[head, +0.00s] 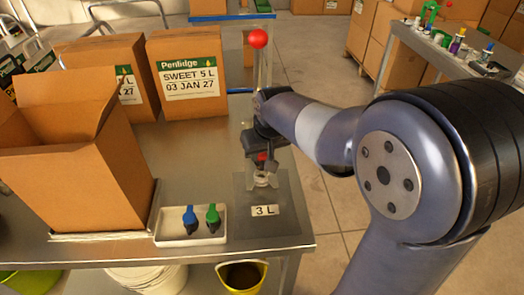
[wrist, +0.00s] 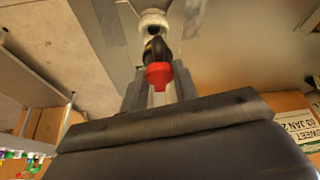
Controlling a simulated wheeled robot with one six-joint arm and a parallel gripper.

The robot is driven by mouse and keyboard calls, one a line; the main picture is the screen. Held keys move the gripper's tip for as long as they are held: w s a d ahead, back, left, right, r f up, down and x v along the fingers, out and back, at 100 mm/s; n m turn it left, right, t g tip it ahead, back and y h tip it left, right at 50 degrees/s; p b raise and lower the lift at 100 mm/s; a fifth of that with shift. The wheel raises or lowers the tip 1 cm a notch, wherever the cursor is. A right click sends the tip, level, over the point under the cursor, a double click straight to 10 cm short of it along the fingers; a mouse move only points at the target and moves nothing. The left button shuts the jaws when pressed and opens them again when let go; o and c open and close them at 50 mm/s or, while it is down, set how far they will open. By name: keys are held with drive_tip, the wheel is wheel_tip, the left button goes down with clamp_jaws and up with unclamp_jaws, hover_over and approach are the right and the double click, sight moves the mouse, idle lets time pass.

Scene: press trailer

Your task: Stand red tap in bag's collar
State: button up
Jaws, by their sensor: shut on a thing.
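The red tap (wrist: 158,75) has a red end and a dark body, and it sits between the two fingers of my gripper (wrist: 160,88) in the wrist view. In the head view only a little of the tap's red (head: 262,157) shows, below my gripper (head: 258,162). The pale, ring-shaped collar (head: 261,178) is directly below, above the grey plate; it also shows in the wrist view (wrist: 153,19), at the tap's dark end. The tap looks lined up with the collar, but I cannot tell whether it touches or enters it. The bag itself is not clearly visible.
A white tray (head: 164,241) with a blue tap (head: 190,219) and a green tap (head: 212,217) stands left of the "3 L" label (head: 264,211). An open carton (head: 100,175) is further left. A clear column with a red ball (head: 258,39) rises behind my gripper.

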drive_tip(key=shift+f+b, duration=0.95)
drive_tip(key=shift+f, duration=0.45)
drive_tip(key=shift+f, duration=0.25)
drive_tip(key=o, duration=1)
drive_tip(key=shift+r, duration=0.1)
drive_tip(key=v, duration=1)
drive_tip(key=shift+s+r, duration=0.2)
drive_tip(key=shift+r, duration=0.1)
drive_tip(key=shift+f, duration=0.1)
